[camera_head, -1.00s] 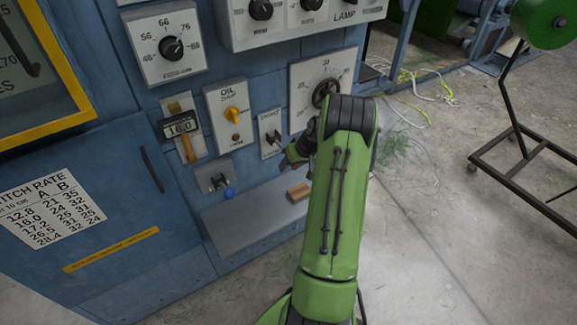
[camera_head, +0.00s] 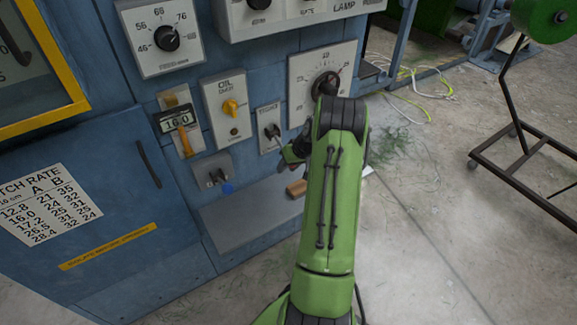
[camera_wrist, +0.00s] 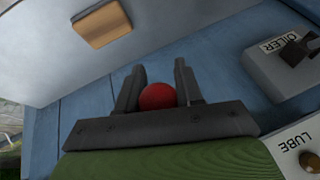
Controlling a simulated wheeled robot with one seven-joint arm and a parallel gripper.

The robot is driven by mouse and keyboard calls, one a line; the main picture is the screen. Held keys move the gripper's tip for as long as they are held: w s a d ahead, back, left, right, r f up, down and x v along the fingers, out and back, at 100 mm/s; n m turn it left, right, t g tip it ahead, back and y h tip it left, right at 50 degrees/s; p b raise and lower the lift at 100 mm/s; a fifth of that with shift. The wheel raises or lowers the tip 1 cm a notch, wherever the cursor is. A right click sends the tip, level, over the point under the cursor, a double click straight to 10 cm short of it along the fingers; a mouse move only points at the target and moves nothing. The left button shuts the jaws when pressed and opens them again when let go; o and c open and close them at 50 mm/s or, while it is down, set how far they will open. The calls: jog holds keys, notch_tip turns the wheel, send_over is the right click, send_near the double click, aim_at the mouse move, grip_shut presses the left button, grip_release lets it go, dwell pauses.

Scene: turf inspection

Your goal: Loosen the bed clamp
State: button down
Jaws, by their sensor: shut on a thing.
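My gripper (camera_wrist: 160,72) is shut on a round red knob (camera_wrist: 158,96), which sits between its two dark fingers in the wrist view. The knob's stem is hidden, and no label for it shows, so I cannot tell from lettering that it is the bed clamp. In the head view my gripper (camera_head: 293,154) is partly visible beside my green arm, near the lower front of the blue machine. The red knob is hidden there.
An OILER switch (camera_wrist: 294,50) and a LUBE panel (camera_wrist: 309,162) lie close by on the right in the wrist view. A wooden block (camera_head: 297,188) lies on the grey ledge (camera_head: 245,216).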

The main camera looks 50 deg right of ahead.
jog(key=shift+w+d+r, duration=0.15)
jog(key=shift+w+r, duration=0.45)
jog(key=shift+w, duration=0.05)
jog(key=c, duration=1)
grip_release()
jog(key=shift+c, duration=0.2)
jog(key=shift+o, duration=1.4)
jog(key=shift+w+f, duration=0.15)
jog(key=shift+f, duration=0.2)
jog(key=shift+s, duration=0.2)
jog(key=p+v, duration=0.4)
jog(key=v, duration=1.1)
jog(key=shift+s+r, duration=0.3)
jog(key=shift+c, duration=0.3)
